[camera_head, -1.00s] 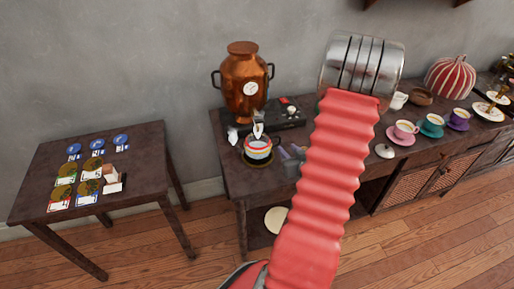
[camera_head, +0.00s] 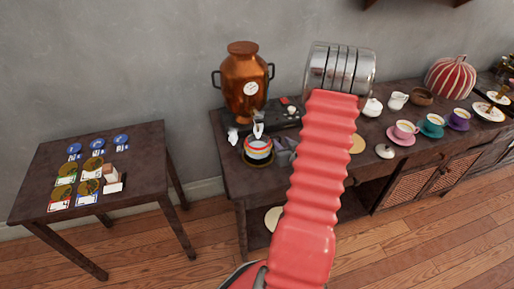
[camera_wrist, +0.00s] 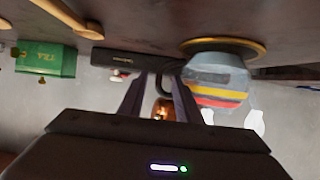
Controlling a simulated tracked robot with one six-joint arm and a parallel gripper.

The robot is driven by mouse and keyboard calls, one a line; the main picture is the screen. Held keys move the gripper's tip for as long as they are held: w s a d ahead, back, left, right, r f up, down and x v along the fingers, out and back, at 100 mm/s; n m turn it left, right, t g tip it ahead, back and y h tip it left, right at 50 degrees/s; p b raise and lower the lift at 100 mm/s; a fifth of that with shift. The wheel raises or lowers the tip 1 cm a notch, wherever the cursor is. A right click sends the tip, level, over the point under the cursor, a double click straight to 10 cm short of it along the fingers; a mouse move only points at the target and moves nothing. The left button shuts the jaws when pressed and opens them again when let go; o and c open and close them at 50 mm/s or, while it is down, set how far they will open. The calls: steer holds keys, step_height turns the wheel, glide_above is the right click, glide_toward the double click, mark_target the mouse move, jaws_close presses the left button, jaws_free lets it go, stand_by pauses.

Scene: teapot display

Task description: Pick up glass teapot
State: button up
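A rounded pot (camera_head: 258,148) with coloured bands, which looks like the teapot, stands on a gold-rimmed dark plate (camera_head: 247,161) near the cabinet's left end. The wrist view appears upside down; there the pot (camera_wrist: 215,80) is pale grey with yellow and red bands, right of my gripper (camera_wrist: 158,80). Its dark curved handle (camera_wrist: 163,88) shows between my two fingers in the picture. The fingers are apart; I cannot tell whether they touch the handle. In the head view my red arm hides most of my gripper.
A copper samovar (camera_head: 243,82) stands behind the pot. Several cups, a white teapot (camera_head: 372,107) and a striped red-and-white dome (camera_head: 450,78) stand to the right. A green tea box (camera_wrist: 46,59) shows in the wrist view. A side table (camera_head: 140,150) with cards stands at left.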

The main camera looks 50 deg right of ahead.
mark_target(280, 140)
steer(key=x, duration=0.3)
steer(key=shift+w+d, duration=0.1)
stand_by(0.4)
jaws_close()
stand_by(1.3)
